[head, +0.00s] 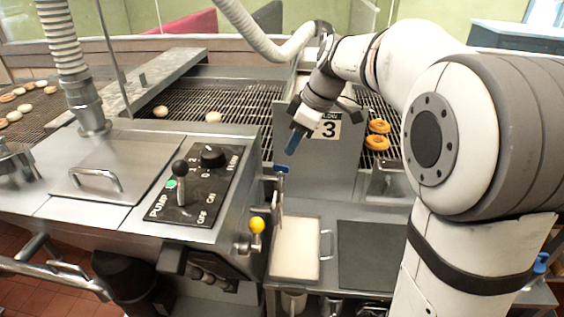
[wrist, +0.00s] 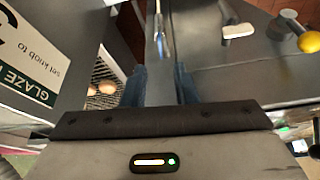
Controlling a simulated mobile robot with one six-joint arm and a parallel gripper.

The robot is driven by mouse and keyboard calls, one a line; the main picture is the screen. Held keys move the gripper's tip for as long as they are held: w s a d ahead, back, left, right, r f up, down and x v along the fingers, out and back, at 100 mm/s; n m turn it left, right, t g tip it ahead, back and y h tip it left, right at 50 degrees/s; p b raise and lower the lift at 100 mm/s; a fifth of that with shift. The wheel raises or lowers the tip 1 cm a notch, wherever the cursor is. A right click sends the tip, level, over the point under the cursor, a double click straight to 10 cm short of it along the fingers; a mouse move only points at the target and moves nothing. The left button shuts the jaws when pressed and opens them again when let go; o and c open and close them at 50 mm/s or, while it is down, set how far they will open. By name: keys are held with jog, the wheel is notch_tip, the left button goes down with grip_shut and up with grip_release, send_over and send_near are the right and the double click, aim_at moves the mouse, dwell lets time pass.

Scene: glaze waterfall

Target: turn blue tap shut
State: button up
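The blue tap (head: 282,168) shows in the head view as a small blue handle near the top of an upright metal pipe, beside the right end of the pump cabinet. My gripper (head: 291,145) hangs just above it in the head view, its blue fingers pointing down, with a small apparent gap. In the wrist view my gripper (wrist: 160,86) has its two blue fingers apart, with a grey surface and no held object between them. A metal pipe or rod (wrist: 159,30) lies beyond the fingers.
The pump panel (head: 196,185) has a black-knobbed lever and a dial. A yellow ball knob (head: 257,225) sticks out at the cabinet's right end. A glaze sign (head: 329,126) is behind my gripper. A pale-filled tray (head: 295,250) lies below. Doughnuts (head: 377,142) rest on the rack.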

aim_at(281, 166)
jog(key=x, duration=0.7)
jog(key=shift+s, duration=0.1)
jog(key=shift+c, duration=0.4)
grip_shut()
